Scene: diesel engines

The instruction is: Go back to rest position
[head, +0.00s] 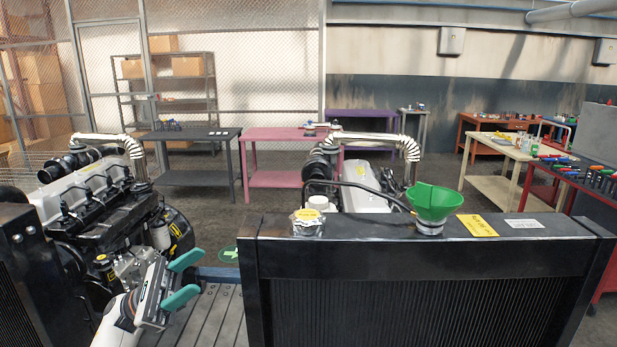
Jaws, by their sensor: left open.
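My left gripper (184,279) is in the lower left of the head view. Its two green fingers are apart, with nothing between them. It is left of the black radiator (420,258) and in front of the left diesel engine (115,215), apart from the radiator. A green funnel (433,203) stands in the filler neck on top of the radiator. A capped filler (307,220) sits on the radiator's left top. A second engine (358,180) shows partly behind the radiator. My right gripper is not in view.
A dark radiator (30,285) stands at the far left edge. Behind are a grey table (190,145), a pink table (285,150) and a beige workbench (505,165). A red tool cart (590,185) with several tools stands at right. Slatted floor (205,320) shows between the radiators.

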